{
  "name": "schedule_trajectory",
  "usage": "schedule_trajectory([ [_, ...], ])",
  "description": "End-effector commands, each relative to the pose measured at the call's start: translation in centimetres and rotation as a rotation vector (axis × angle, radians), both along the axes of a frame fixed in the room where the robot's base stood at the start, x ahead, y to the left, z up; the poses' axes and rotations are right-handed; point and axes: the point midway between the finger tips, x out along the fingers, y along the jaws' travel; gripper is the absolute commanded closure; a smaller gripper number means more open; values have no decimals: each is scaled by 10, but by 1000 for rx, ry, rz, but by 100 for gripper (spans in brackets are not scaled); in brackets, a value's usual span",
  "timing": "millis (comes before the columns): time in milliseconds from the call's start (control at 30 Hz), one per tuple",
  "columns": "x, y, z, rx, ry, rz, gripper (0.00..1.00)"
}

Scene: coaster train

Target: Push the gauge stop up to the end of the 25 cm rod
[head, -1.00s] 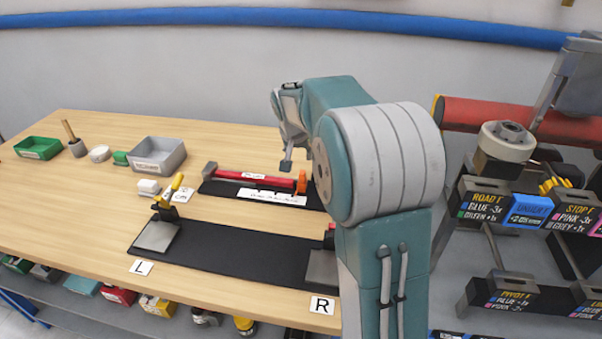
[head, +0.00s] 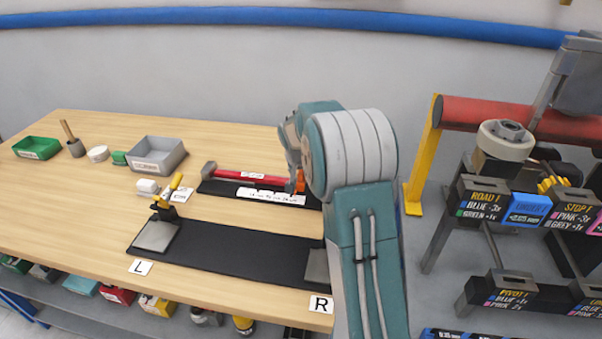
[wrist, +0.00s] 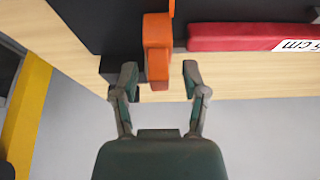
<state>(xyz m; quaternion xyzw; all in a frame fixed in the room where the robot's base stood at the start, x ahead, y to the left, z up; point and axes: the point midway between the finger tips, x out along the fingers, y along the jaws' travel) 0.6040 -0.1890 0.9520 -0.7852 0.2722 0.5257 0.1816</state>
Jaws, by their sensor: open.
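The orange gauge stop (wrist: 157,50) stands between the two fingers of my open gripper (wrist: 159,76) in the wrist view, with visible space on both sides. The fingers do not appear to touch it. The red rod (wrist: 245,37), with a white label ending in "5 cm", lies to the right of the stop there. A narrow dark gap shows between rod end and stop. In the head view the red rod (head: 250,177) lies on a black mat (head: 222,188). The orange stop (head: 300,181) is at its right end, partly hidden by my gripper.
A white marked strip (head: 270,195) lies in front of the rod. A longer black mat (head: 235,250) with a yellow-handled clamp (head: 168,193) is nearer the front edge. A grey bin (head: 157,155) stands left. A yellow post (head: 425,155) and racks stand right of the table.

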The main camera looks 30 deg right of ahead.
Motion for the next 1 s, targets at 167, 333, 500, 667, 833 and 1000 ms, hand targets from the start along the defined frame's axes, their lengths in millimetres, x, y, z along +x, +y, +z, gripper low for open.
schedule_trajectory([
  [167, 0, 0, 0, -1, -1, 0, 43],
  [333, 0, 0, 0, -1, -1, 0, 100],
  [500, 0, 0, 0, 0, 0, 0, 100],
  [667, 8, 9, 0, 0, -1, 2, 100],
  [833, 11, 13, 0, 1, -1, -1, 100],
  [1000, 10, 12, 0, 0, 0, 0, 51],
])
